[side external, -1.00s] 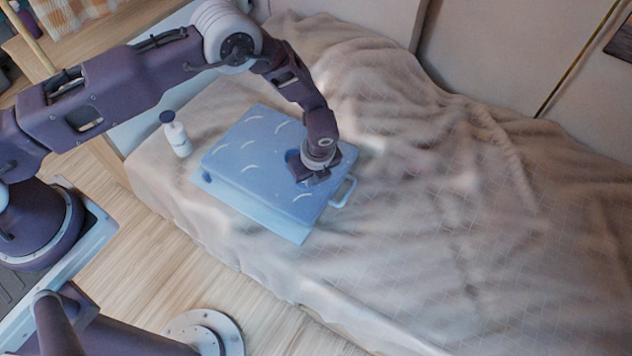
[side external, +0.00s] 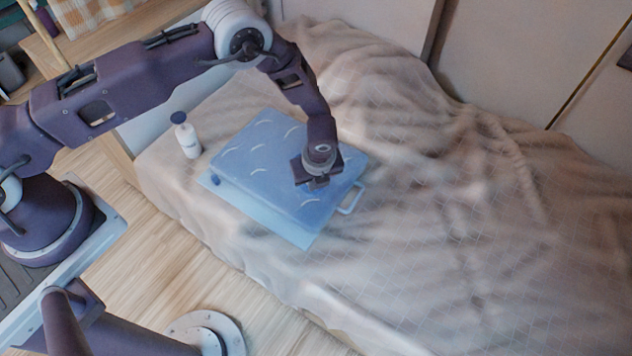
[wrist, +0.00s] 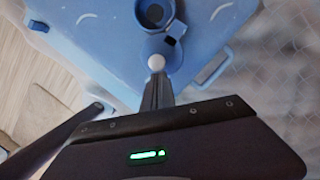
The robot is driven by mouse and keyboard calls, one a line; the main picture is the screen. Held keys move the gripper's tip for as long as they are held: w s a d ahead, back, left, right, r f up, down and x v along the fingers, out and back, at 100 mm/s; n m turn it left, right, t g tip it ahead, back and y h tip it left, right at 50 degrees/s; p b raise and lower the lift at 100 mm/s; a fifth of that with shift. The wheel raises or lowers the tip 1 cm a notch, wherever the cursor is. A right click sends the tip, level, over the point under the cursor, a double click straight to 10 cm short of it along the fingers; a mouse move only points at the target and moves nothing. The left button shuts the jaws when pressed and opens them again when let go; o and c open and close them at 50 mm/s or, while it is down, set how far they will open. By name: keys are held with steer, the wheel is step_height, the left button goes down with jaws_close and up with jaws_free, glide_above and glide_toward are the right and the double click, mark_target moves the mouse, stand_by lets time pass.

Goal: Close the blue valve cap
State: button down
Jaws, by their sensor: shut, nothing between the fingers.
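A blue pad (side external: 255,160) with white curved marks lies on the bed. It also shows in the wrist view (wrist: 95,45). On it, at the top of the wrist view, is a round blue valve (wrist: 165,10) with a dark opening. The blue valve cap (wrist: 152,46) appears folded out beside the ring, toward my gripper, so the valve looks open. My gripper (wrist: 156,64) is shut and empty, its pale tip over or against the cap's near edge; contact cannot be told. In the side view my gripper (side external: 318,184) is low over the pad's right part and hides the valve.
A white bottle with a dark blue cap (side external: 187,137) stands left of the pad. A pale handle (side external: 351,198) sticks out on the pad's right side. A small dark blue knob (side external: 215,180) is at its left edge. The rumpled bedcover (side external: 450,210) is clear to the right.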

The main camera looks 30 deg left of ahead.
steer(key=shift+s+a+m, duration=0.25)
steer(key=shift+a+m, duration=0.6)
steer(key=shift+m, duration=0.25)
steer(key=a+m, duration=0.2)
steer(key=shift+s+m+t+h, duration=0.1)
steer(key=shift+m+t+h, duration=0.2)
steer(key=shift+h, duration=0.1)
steer(key=a+m, duration=0.2)
steer(key=shift+m+h, duration=0.3)
steer(key=shift+m, duration=0.1)
steer(key=a+m, duration=0.1)
steer(key=w+a+m, duration=0.1)
steer(key=shift+m+h, duration=0.3)
steer(key=shift+m, duration=0.1)
steer(key=w+a+m, duration=0.1)
steer(key=a+m, duration=0.1)
steer(key=m, duration=0.1)
steer(key=shift+w+a+h, duration=0.1)
steer(key=shift+w+h, duration=0.3)
steer(key=shift+w+a, duration=0.4)
steer(key=shift+w, duration=0.2)
steer(key=shift+w+a, duration=0.35)
steer(key=shift+w, duration=0.25)
steer(key=shift+w+a, duration=0.2)
steer(key=shift+w, duration=0.4)
steer(key=shift+w, duration=0.15)
